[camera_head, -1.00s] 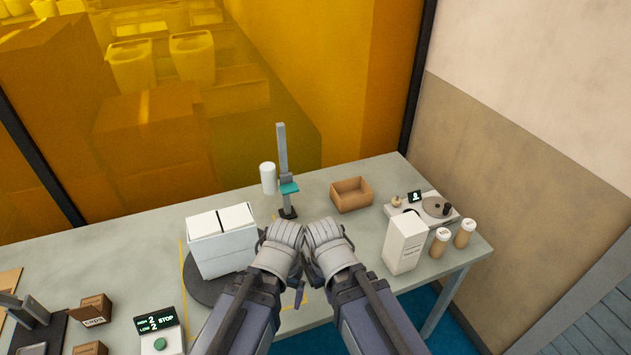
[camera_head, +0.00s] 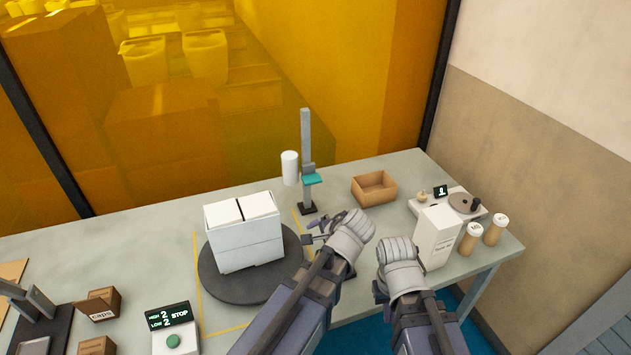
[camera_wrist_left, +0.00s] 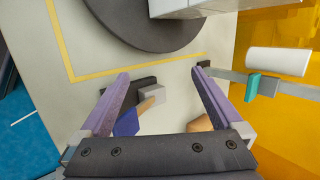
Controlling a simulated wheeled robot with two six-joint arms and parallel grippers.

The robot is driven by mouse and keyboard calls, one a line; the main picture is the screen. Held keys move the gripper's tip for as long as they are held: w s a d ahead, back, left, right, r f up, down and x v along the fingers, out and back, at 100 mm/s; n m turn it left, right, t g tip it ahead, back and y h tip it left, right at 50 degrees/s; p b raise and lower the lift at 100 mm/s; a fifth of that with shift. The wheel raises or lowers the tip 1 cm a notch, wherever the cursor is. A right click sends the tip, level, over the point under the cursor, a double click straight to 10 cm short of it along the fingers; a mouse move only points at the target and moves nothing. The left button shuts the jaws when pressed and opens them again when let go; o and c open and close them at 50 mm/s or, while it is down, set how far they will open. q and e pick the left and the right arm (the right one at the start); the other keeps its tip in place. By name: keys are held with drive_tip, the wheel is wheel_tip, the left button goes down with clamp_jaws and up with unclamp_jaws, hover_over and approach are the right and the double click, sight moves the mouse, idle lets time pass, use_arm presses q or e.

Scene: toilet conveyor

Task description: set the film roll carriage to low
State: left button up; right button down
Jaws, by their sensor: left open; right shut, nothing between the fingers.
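A grey upright post (camera_head: 306,135) stands on the table on a dark foot. Its teal carriage (camera_head: 312,179) sits in the lower half of the post, above the foot, with a white film roll (camera_head: 290,168) upright to its left. In the left wrist view, the carriage (camera_wrist_left: 253,87) and the film roll (camera_wrist_left: 277,62) are at the right, outside the fingers. My left gripper (camera_head: 311,231) is open just in front of the post's foot, not touching the carriage; its fingers also show in the left wrist view (camera_wrist_left: 165,73). My right gripper (camera_head: 398,250) is shut and empty, its fingertips mostly hidden.
A white box (camera_head: 243,246) stands on a dark turntable (camera_head: 220,285) left of the grippers. An open cardboard box (camera_head: 374,189) is right of the post. A white carton (camera_head: 437,238) and two brown bottles stand near the right gripper. A counter panel (camera_head: 172,325) is at the front left.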

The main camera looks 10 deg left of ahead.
use_arm(q)
drive_tip(key=w+a+m+t+y+b, duration=0.3)
drive_tip(key=w+a+m+t+b, duration=0.15)
drive_tip(key=w+m+b, duration=0.4)
drive_tip(key=m+t+y+b, duration=0.1)
drive_tip(key=m+t+b, duration=0.4)
drive_tip(key=m, duration=0.3)
approach(309, 174)
drive_tip(key=w+a+f, duration=0.1)
drive_tip(key=a+f, duration=0.1)
drive_tip(key=shift+w+d+r+m+t, duration=0.2)
drive_tip(key=shift+w+r+m+t, duration=0.35)
drive_tip(key=shift+m, duration=0.6)
drive_tip(key=shift+w+r, duration=0.1)
drive_tip(key=shift+w, duration=0.05)
drive_tip(key=shift+w, duration=0.1)
drive_tip(key=x, duration=0.7)
drive_tip(key=shift+w+a, duration=0.2)
drive_tip(key=shift+a, duration=0.1)
clamp_jaws()
